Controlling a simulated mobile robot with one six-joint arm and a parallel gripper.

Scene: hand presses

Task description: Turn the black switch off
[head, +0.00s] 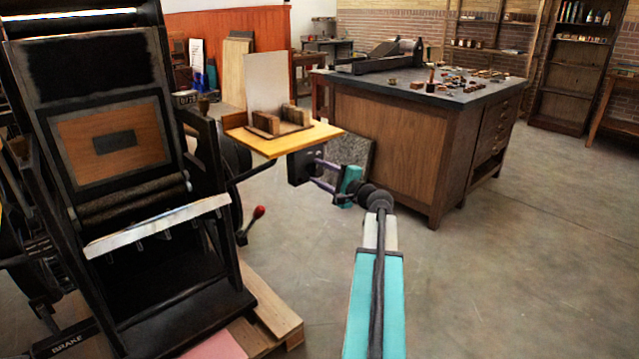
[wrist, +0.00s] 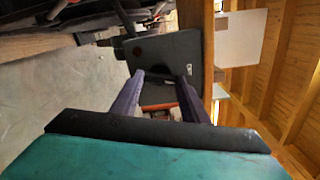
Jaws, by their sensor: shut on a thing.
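The black switch (head: 302,166) is a dark box just under the wooden side board of the press in the head view. In the wrist view the black switch (wrist: 165,55) is straight ahead, with a small red mark on its face. My gripper (head: 315,172) reaches it from the right with its two purple fingers. In the wrist view my gripper (wrist: 162,80) has its fingers apart with their tips at the lower part of the switch, shut on it. The part between the fingertips is dark, so I cannot tell the position of its lever.
The large black press (head: 110,150) stands at left, with a red-knobbed lever (head: 258,212) low on its side. The wooden side board (head: 270,148) sits directly above the switch. A dark-topped wooden cabinet (head: 395,140) stands behind my arm. The floor at right is clear.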

